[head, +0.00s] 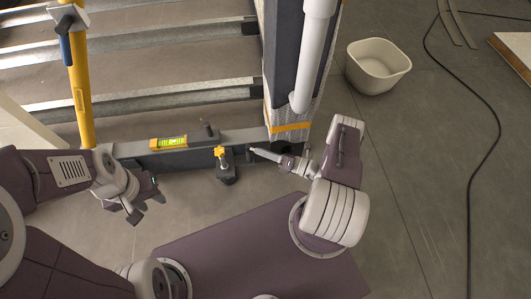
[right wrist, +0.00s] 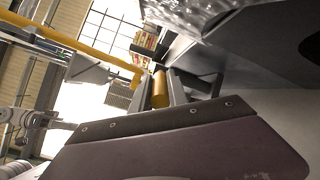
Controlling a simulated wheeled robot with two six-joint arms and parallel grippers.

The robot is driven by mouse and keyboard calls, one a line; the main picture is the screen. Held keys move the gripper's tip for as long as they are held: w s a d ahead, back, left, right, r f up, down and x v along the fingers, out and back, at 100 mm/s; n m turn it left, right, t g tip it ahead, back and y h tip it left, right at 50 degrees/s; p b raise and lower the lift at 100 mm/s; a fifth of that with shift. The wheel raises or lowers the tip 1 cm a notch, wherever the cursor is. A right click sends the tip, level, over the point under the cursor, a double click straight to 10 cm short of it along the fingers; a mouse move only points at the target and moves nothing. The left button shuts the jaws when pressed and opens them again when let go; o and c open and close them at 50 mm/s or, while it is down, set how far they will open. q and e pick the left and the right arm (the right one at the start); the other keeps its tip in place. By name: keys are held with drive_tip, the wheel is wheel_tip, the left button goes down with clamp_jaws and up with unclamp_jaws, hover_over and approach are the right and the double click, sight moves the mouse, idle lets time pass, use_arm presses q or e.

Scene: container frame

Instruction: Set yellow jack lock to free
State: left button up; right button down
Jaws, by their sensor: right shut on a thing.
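A small yellow knob (head: 220,152) stands on a dark block on the floor in front of the grey beam. A tall yellow post (head: 78,80) with a dark blue-grey lever (head: 66,50) stands at the left. I cannot tell which of these carries the jack lock. My right gripper (head: 290,161) is right of the knob, with a light rod-like part pointing towards it. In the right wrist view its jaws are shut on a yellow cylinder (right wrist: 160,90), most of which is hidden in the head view. My left gripper (head: 143,204) is open and empty, left of the knob.
A yellow level with a green vial (head: 168,143) lies on the grey beam (head: 230,135). A white pipe (head: 312,50) and dark post rise behind my right arm. A cream basin (head: 377,65) and black cable (head: 472,180) lie on open floor at the right.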

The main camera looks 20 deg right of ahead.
drive_tip(key=shift+w+d+n+g+y, duration=0.15)
drive_tip(key=shift+w+n+g+y, duration=0.05)
drive_tip(key=shift+n+g+y, duration=0.25)
drive_tip(key=c, duration=1.3)
unclamp_jaws()
drive_tip(key=p+v, duration=0.2)
drive_tip(key=v, duration=0.7)
drive_tip(key=shift+d, duration=0.1)
